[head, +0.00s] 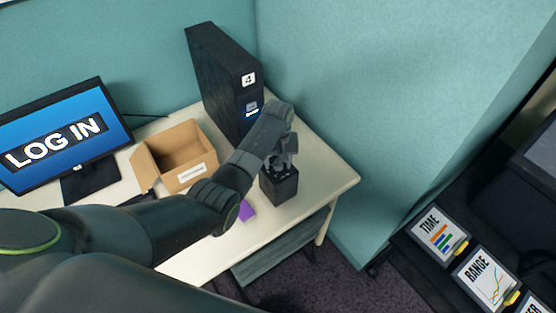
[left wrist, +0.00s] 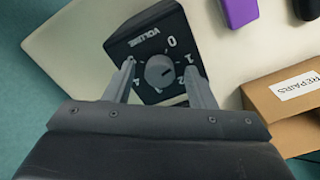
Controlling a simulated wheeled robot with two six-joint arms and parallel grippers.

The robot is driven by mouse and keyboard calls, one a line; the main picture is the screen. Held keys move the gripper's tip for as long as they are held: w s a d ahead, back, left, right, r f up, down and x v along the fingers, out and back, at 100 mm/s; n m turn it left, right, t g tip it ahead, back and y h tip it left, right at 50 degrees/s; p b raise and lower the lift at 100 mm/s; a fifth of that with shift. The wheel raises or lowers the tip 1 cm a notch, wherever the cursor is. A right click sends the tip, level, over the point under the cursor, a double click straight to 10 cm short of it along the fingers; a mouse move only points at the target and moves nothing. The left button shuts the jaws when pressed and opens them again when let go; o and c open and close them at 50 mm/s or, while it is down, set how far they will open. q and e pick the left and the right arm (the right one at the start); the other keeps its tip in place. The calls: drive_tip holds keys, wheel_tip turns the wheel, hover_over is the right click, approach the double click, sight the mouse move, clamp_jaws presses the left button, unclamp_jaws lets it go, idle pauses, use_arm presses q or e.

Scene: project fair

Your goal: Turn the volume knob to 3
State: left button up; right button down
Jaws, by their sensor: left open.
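The black volume box (head: 280,187) stands near the right end of the desk. In the left wrist view its dial face (left wrist: 190,50) is marked VOLUME, with 0, 1, 2 and 4 readable around a round grey knob (left wrist: 160,72). The place of the 3 is not readable. A small light mark shows on the knob, but I cannot tell which number it points to. My left gripper (head: 282,158) is over the box. In the left wrist view its open fingers (left wrist: 159,67) lie either side of the knob; I cannot tell whether they touch it. My right gripper is not seen.
A black computer tower (head: 222,75) labelled 4 stands behind the box. An open cardboard box (head: 190,177), a purple object (head: 246,211) and a monitor (head: 60,135) reading LOG IN are to the left. The desk's right edge (head: 345,185) is close, with a teal partition (head: 350,80) beyond.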

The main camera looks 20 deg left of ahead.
use_arm(q)
drive_tip(key=shift+c, duration=1)
drive_tip(key=c, duration=0.8)
drive_tip(key=shift+o, duration=0.2)
